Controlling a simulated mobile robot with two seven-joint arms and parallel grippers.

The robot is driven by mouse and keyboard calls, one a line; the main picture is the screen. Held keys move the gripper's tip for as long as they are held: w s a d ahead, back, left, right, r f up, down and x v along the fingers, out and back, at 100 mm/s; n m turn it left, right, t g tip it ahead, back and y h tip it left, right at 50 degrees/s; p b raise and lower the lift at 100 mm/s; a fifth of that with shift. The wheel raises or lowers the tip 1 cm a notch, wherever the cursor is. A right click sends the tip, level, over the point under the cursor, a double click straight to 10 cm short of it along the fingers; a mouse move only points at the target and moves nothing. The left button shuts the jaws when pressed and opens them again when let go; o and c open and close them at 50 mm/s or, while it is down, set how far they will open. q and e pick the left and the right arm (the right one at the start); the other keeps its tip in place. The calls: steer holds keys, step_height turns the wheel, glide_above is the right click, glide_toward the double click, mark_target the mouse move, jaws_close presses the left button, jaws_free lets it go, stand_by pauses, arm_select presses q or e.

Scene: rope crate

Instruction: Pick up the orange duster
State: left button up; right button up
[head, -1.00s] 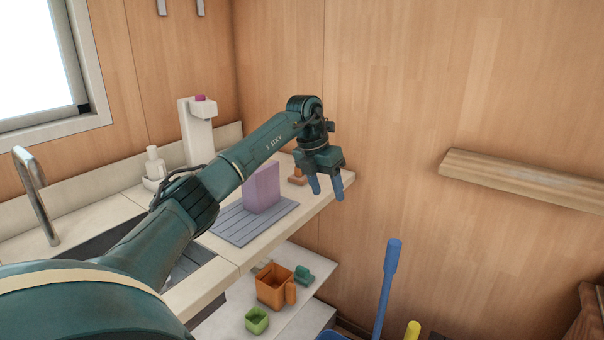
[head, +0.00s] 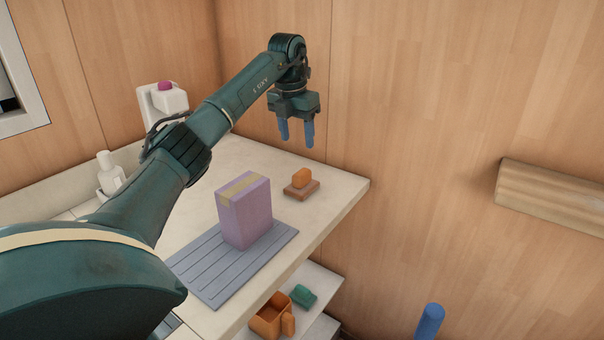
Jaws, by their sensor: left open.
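The orange duster (head: 302,178), an orange block on a flat brown base, lies on the counter near its far right end, behind the purple box. My left gripper (head: 297,140) is open and empty, its two blue fingers pointing down. In the picture its fingertips are a little above the duster and apart from it. How far they are from it in depth is hard to tell.
A purple box (head: 245,212) stands on a grey ribbed mat (head: 220,275) in front of the duster. The counter's edge (head: 335,222) runs along the right. A wooden wall shelf (head: 550,195) juts out at right.

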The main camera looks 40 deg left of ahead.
mark_target(302, 171)
arm_select(q)
steer(key=f, duration=0.2)
steer(key=w+f, duration=0.1)
steer(key=f, duration=0.4)
steer(key=shift+w+a+f, duration=0.15)
steer(key=shift+w+a, duration=0.05)
steer(key=shift+w, duration=0.05)
steer(key=shift+w+a+f, duration=0.1)
steer(key=shift+w+f, duration=0.1)
steer(key=shift+f, duration=0.7)
steer(key=shift+w+a+f, duration=0.1)
steer(key=shift+w+f, duration=0.1)
steer(key=shift+f, duration=0.75)
steer(key=shift+w+f, duration=0.2)
steer(key=shift+f, duration=0.7)
steer(key=shift+c, duration=0.5)
steer(key=c, duration=1)
steer(key=shift+o, duration=0.2)
steer(key=shift+r, duration=0.1)
step_height(302, 171, up, 10)
steer(key=shift+f, duration=0.1)
